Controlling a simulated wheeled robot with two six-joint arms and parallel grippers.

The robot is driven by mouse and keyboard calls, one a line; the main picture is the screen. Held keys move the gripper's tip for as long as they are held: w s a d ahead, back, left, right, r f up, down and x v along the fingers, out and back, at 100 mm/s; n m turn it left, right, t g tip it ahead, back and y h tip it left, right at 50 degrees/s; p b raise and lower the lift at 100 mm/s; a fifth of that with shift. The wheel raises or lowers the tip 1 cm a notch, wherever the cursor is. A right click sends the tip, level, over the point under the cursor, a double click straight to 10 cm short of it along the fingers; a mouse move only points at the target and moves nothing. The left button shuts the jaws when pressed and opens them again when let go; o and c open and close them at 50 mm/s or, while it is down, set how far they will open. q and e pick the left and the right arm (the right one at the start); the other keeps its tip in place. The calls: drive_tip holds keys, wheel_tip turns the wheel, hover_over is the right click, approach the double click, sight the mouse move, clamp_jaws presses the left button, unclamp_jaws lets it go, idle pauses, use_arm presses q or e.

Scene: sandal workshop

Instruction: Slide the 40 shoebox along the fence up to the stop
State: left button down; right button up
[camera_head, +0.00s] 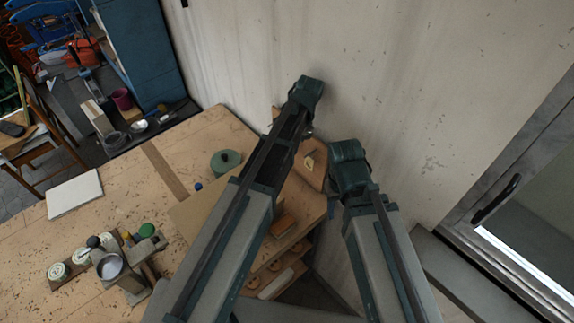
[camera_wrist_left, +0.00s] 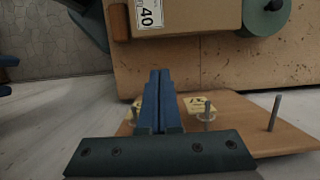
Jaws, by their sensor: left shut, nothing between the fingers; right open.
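The 40 shoebox (camera_wrist_left: 190,16) is a brown carton with a white label reading 40 (camera_wrist_left: 149,14), cut off by the top of the left wrist view. In the head view a tan box top (camera_head: 190,214), likely the same box, lies on the table partly behind my left arm. My left gripper (camera_wrist_left: 159,78) is shut and empty, in front of the box and apart from it, over a pegged board. In the head view its fingers are hidden. My right gripper (camera_head: 347,172) is open beside the wall, its fingertips unclear. I cannot make out the fence or stop for certain.
A green round object (camera_head: 225,162) stands beside the box on the wooden table (camera_head: 120,205). The pegged wooden board (camera_wrist_left: 240,128) sits off the table's edge. A white slab (camera_head: 74,193) and several jars (camera_head: 110,266) are at the left. The wall is close behind my arms.

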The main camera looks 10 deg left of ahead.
use_arm(q)
drive_tip(key=b+x, duration=1.8)
drive_tip(key=x, duration=0.1)
drive_tip(key=shift+f, duration=0.2)
drive_tip(key=shift+a, duration=0.1)
drive_tip(key=shift+s+a, duration=0.1)
